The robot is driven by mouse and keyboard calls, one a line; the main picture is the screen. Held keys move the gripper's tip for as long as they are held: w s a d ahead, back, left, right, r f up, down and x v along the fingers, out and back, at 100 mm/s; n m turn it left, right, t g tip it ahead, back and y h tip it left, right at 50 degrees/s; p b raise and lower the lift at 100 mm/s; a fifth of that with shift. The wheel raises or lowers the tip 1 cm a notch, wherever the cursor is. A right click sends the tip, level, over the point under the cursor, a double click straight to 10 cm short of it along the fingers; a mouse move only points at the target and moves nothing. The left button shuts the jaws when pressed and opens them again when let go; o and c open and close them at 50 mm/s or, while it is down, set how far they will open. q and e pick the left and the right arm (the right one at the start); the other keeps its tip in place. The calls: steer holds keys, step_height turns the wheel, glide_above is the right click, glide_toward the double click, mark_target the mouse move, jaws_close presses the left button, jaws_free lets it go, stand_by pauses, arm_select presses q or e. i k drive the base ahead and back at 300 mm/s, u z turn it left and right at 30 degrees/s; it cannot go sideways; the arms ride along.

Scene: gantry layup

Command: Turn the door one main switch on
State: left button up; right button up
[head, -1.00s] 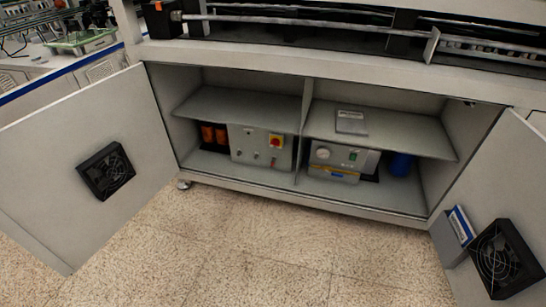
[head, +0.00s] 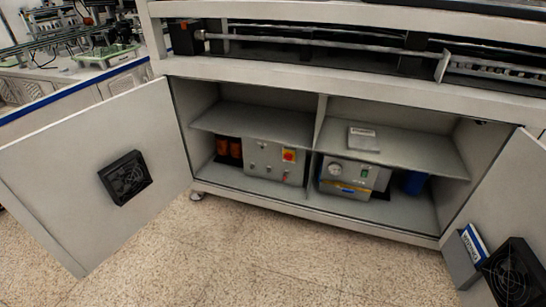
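The main switch (head: 289,155) is a red knob on a yellow plate. It sits at the upper right of a grey control box (head: 262,160) on the cabinet floor, in the left compartment. The switch's exact position is too small to read. The left door (head: 85,150), with a black fan on its inner side, stands wide open. Neither of my grippers is in the head view.
The right compartment holds a grey unit with a gauge (head: 347,176) and a blue object (head: 413,183). A small box (head: 363,138) lies on the shelf (head: 405,148). The right door (head: 510,190) is open. The floor (head: 290,260) in front is clear.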

mark_target(288, 156)
steer(key=z, duration=0.05)
steer(key=i, duration=0.75)
steer(key=z, duration=0.85)
steer(key=i, duration=0.45)
steer(key=z, duration=0.4)
